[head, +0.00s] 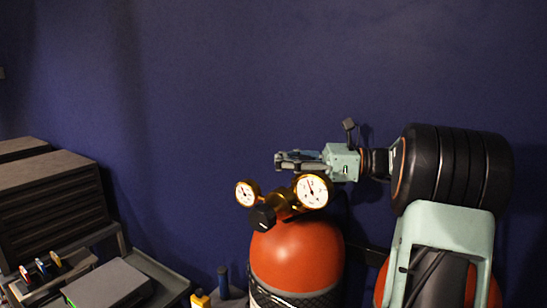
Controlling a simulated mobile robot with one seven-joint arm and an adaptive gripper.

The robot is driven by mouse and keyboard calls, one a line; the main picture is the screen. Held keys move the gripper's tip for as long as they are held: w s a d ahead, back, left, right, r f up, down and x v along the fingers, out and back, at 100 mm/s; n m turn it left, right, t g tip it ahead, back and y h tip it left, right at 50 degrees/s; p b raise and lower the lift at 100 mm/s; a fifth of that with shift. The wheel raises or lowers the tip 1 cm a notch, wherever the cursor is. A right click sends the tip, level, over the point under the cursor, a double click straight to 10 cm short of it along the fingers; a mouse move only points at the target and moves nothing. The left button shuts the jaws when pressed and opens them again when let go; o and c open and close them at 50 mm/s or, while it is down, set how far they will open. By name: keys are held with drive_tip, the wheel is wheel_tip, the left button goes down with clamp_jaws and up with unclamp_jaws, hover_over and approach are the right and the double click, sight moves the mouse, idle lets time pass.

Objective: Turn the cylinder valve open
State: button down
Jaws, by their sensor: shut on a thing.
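An orange gas cylinder (297,258) stands upright at the lower centre of the head view. A brass regulator with a small left gauge (246,193), a larger right gauge (312,191) and a black knob (263,217) sits at its top. My gripper (283,161) reaches in from the right, level, just above and behind the gauges. Its fingers point left and are shut on what seems to be the cylinder valve at the top of the cylinder. The valve itself is hidden by the fingers and gauges, so how far it is turned cannot be seen.
A second orange cylinder (379,289) stands at right, partly behind my arm. A dark slatted cabinet (52,210), a grey box (108,285) and a rack with small coloured items (42,268) are at left. The blue wall behind is bare.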

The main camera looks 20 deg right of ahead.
drive_tip(key=shift+d+g, duration=0.2)
drive_tip(key=shift+g, duration=0.1)
idle(0.5)
drive_tip(key=c, duration=2.2)
unclamp_jaws()
drive_tip(key=o, duration=0.5)
drive_tip(key=shift+s+d, duration=0.1)
drive_tip(key=shift+d, duration=0.2)
drive_tip(key=shift+o, duration=0.9)
drive_tip(key=shift+a, duration=0.2)
wheel_tip(320, 180, up, 10)
